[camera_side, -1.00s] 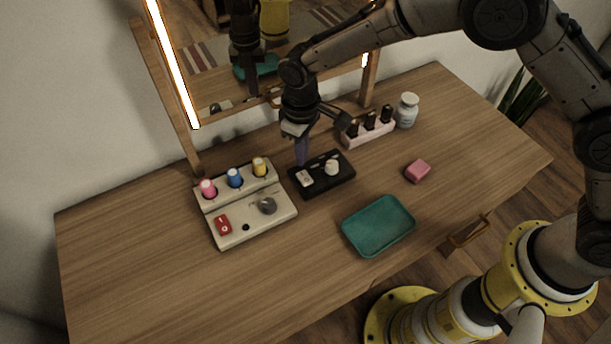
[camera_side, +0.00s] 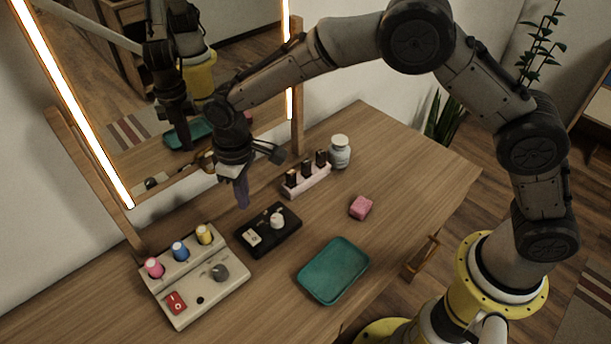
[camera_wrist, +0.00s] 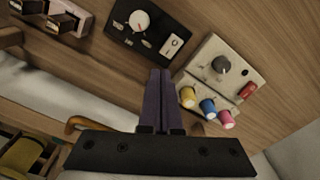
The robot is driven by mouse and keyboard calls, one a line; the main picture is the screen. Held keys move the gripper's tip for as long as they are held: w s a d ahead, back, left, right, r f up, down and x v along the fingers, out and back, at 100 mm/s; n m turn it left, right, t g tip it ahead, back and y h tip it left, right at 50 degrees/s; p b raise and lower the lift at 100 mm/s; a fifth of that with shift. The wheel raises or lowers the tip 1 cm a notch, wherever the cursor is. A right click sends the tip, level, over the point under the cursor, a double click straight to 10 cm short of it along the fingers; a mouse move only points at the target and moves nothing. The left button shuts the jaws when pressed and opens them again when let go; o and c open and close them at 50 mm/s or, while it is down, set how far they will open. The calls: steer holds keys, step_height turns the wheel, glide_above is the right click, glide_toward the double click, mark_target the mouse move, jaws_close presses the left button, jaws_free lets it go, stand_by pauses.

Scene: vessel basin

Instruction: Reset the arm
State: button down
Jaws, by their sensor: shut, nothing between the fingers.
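My gripper (camera_side: 242,194) points down above the table, just behind the black control box (camera_side: 267,230) with its white knob and switch. Its purple fingers are shut together with nothing between them. In the wrist view the closed fingers (camera_wrist: 159,98) show in the middle, between the black box (camera_wrist: 145,28) and the cream panel (camera_wrist: 222,70). The gripper appears clear of both.
The cream panel (camera_side: 222,298) carries pink, blue and yellow caps, a grey knob and a red switch. A teal tray (camera_side: 334,271), pink block (camera_side: 360,207), pink rack of dark bottles (camera_side: 306,182) and white jar (camera_side: 340,152) stand rightward. A lit mirror (camera_side: 120,110) rises behind.

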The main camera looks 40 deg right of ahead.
steer(key=w+d+r+m+t, duration=0.15)
steer(key=d+r, duration=0.25)
steer(key=r, duration=0.5)
steer(key=s+d+r+m+t+y, duration=0.1)
steer(key=s+d+r, duration=0.2)
steer(key=d+r, duration=0.35)
steer(key=s+d+r+m+t, duration=0.1)
steer(key=s+d+r+t, duration=0.1)
steer(key=s+d+r, duration=0.4)
steer(key=s+d+r+m+t, duration=0.2)
steer(key=s+d+r, duration=0.2)
steer(key=s+d, duration=0.5)
steer(key=s+f+g+h, duration=0.1)
steer(key=s+f, duration=0.5)
steer(key=s, duration=0.6)
steer(key=shift+f, duration=0.4)
steer(key=shift+a, duration=0.1)
